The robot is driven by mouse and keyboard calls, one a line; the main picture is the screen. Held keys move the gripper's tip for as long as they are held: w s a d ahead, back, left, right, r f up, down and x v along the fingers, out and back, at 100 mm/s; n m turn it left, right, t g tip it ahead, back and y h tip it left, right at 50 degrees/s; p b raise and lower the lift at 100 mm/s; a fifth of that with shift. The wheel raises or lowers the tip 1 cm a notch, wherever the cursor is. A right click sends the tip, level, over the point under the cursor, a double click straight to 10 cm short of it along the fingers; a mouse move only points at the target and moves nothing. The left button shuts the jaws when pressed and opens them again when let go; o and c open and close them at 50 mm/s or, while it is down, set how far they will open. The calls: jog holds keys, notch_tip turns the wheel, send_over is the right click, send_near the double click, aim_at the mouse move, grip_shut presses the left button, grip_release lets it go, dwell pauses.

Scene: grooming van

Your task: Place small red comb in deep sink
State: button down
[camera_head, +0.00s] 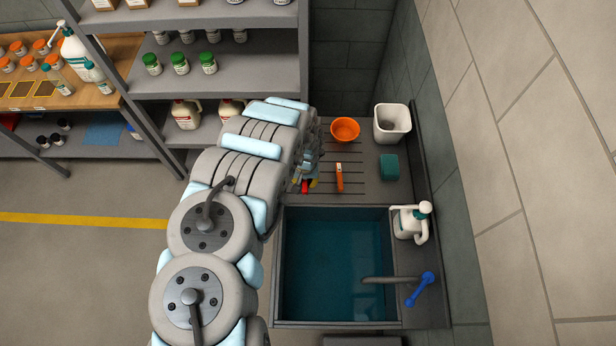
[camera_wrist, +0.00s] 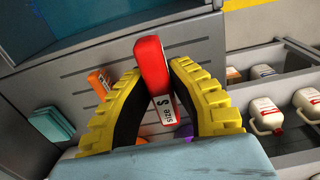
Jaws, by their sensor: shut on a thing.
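In the head view only a bit of the red comb (camera_head: 304,187) shows at the end of my arm, over the left side of the ribbed drainboard; my arm hides much of the gripper (camera_head: 311,181). The deep sink (camera_head: 335,265) lies nearer than the drainboard, with dark teal inside. Its edge also shows at the top left of the wrist view (camera_wrist: 85,25).
On the drainboard (camera_head: 367,187) are an orange item (camera_head: 339,177), an orange bowl (camera_head: 345,129), a white bin (camera_head: 391,123) and a green block (camera_head: 389,167). A white pump jug (camera_head: 411,222) and the faucet (camera_head: 400,280) stand along the sink's right side. Shelves (camera_head: 235,75) are behind.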

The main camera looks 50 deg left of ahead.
jog(key=shift+s+r, duration=0.45)
jog(key=shift+s, duration=0.3)
jog(key=shift+s+d+r, duration=0.1)
jog(key=shift+s+d, duration=0.05)
jog(key=shift+s+d+r, duration=0.2)
jog(key=shift+s+d, duration=0.05)
jog(key=shift+s, duration=0.35)
jog(key=shift+d, duration=0.1)
